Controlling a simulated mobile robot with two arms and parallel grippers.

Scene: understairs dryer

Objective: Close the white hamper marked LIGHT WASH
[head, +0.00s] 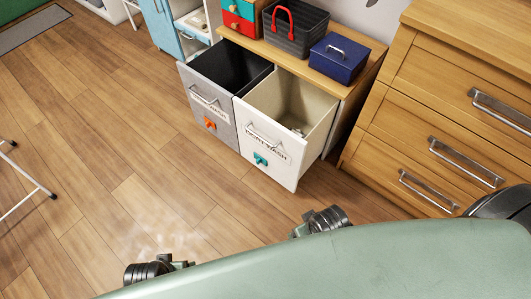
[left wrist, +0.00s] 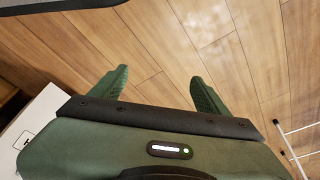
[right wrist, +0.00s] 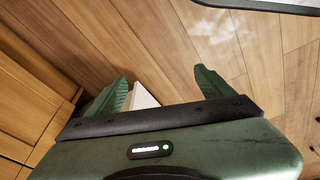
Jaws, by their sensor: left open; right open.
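The white hamper (head: 283,167) stands pulled out of the wooden cabinet in the head view, open at the top. Its front has a metal bar handle (head: 264,136), a dark label partly covered by the handle, and a teal tag. Something small lies inside it. My left gripper (left wrist: 160,90) is open and empty above the floor in the left wrist view. My right gripper (right wrist: 160,92) is open; a pale edge shows behind its fingers, and I cannot tell what it belongs to.
A grey hamper (head: 214,117) with an orange tag is also pulled out, left of the white one. A dark basket (head: 295,30) and a blue box (head: 339,60) sit on the cabinet top. A wooden dresser (head: 440,110) stands at right. The wood floor in front is clear.

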